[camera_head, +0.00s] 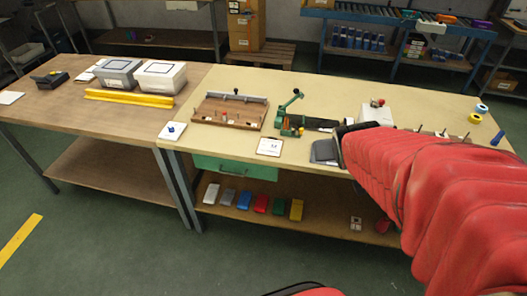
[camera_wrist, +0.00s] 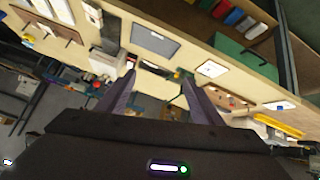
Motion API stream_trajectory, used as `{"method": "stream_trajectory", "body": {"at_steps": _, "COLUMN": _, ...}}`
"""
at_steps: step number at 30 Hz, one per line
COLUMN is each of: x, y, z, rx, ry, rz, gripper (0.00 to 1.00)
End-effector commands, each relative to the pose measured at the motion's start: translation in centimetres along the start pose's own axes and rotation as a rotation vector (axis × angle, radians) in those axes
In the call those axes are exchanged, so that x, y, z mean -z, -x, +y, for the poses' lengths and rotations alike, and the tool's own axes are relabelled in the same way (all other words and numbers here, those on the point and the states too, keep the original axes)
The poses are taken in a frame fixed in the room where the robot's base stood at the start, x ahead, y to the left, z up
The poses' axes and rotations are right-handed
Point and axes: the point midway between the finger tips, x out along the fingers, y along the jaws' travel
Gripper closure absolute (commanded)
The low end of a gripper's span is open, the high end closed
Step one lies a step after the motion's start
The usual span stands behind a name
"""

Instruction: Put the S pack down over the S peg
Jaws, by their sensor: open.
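Several thin upright pegs (camera_head: 443,133) stand at the right end of the bench in the head view, partly behind my red-sleeved arm. I cannot read which one is the S peg. I cannot make out the S pack in either view. My gripper (camera_wrist: 158,95) is open, its two dark fingers spread, with no object held between them in the wrist view. It is above the bench. In the head view my arm hides most of it.
A dark grey panel (camera_wrist: 155,40) lies on the bench. A green hand-lever device (camera_head: 290,118), a wooden tray (camera_head: 230,112) and a white card (camera_head: 270,146) stand to the left of my arm. Several coloured blocks (camera_head: 261,204) line the lower shelf. Coloured tape rolls (camera_head: 475,118) lie at the right.

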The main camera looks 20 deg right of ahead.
Motion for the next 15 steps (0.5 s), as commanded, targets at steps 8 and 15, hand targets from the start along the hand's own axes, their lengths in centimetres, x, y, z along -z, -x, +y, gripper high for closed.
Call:
{"method": "stream_trajectory", "body": {"at_steps": 8, "x": -1.4, "y": 7.7, "z": -7.3, "rx": 0.126, "ry": 0.051, "rz": -0.086, "gripper": 0.39}}
{"method": "stream_trajectory", "body": {"at_steps": 15, "x": -4.8, "y": 14.6, "z": -12.4, "rx": 0.264, "ry": 0.116, "rz": -0.176, "gripper": 0.39}}
